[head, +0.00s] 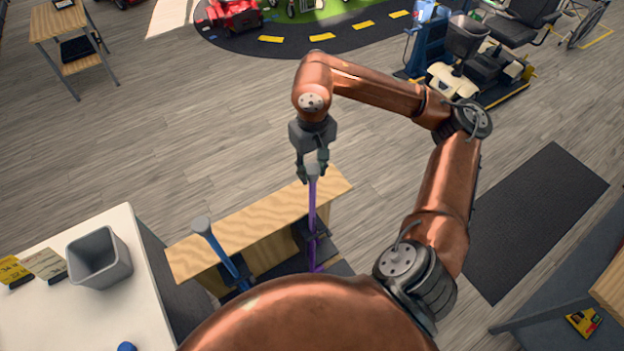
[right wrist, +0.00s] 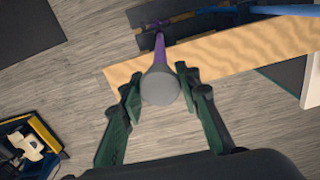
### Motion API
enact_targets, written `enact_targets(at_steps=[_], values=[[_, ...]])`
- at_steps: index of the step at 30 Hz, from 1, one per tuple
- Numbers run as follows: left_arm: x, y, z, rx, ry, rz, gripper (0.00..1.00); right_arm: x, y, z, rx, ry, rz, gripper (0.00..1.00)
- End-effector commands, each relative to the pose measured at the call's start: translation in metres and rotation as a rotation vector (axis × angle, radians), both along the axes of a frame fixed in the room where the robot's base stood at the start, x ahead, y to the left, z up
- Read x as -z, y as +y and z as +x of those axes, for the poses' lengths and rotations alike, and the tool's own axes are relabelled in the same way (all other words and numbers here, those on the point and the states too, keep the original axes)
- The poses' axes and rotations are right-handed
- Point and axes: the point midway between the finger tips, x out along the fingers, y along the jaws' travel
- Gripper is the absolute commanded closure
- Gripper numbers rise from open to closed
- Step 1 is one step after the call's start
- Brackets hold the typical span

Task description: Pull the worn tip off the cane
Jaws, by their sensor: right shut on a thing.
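A purple cane (head: 312,208) stands tip-up in a wooden stand (head: 255,228). Its grey rounded tip (right wrist: 160,87) is on the upper end, still on the shaft as far as I can see. My right gripper (head: 312,172) is above the stand, shut on this tip, with a green-padded finger on either side. The purple shaft (right wrist: 160,50) runs away beyond the tip in the right wrist view. A blue cane (head: 222,252) with a grey tip (head: 201,222) leans in the same stand to the left. Wear on the tips cannot be made out. My left gripper is not in view.
A white table (head: 150,300) at lower left holds a grey bin (head: 99,258) and yellow-marked cards (head: 14,270). A mobility scooter (head: 470,65) stands at upper right, near a dark floor mat (head: 540,220). The floor behind the stand is clear.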

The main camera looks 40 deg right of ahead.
Motion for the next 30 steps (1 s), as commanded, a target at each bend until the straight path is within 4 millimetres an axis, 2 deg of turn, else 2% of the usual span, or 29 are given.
enact_targets(at_steps=[15, 30], values=[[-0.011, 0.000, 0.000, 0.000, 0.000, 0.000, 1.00, -0.021, 0.000, 0.000, 0.000, -0.002, 0.001, 1.00], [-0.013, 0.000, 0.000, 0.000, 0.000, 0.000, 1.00, -0.024, 0.000, 0.000, 0.000, -0.001, 0.001, 1.00]])
